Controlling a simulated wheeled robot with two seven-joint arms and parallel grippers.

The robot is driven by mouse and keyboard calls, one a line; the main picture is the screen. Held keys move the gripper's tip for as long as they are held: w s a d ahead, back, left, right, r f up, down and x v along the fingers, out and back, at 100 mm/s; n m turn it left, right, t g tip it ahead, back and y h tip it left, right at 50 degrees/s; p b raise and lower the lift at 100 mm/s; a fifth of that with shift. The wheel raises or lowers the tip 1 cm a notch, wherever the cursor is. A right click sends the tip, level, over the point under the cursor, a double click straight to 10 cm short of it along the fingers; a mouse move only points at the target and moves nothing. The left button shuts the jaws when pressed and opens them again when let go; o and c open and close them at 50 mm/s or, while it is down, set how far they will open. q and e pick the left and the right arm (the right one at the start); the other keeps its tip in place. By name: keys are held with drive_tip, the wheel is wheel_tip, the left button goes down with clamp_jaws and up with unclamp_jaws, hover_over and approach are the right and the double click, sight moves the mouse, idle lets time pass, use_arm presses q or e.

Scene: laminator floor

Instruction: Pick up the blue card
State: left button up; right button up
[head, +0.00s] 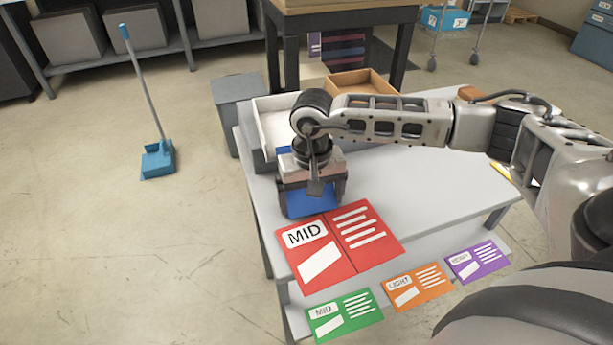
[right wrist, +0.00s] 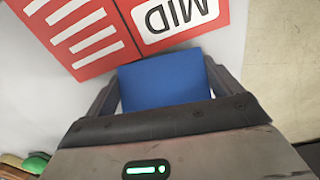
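The blue card (head: 316,204) lies at the left part of the grey table, mostly hidden under my right gripper in the head view. My right gripper (head: 312,198) points down over it, with its fingers spread to either side of the card. In the right wrist view the plain blue card (right wrist: 165,82) shows between the two fingers of the gripper (right wrist: 163,90). The right finger looks very close to the card's edge; a thin pale gap shows at the left. I cannot tell whether either finger touches it. My left gripper is not in view.
A large red MID card (head: 340,245) lies just in front of the blue card. Green (head: 343,314), orange (head: 418,286) and purple (head: 478,261) cards lie at a lower level in front. A white tray (head: 272,125) and a wooden tray (head: 360,82) stand behind.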

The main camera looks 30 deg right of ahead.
drive_tip(key=c, duration=0.3)
drive_tip(key=shift+r, duration=0.2)
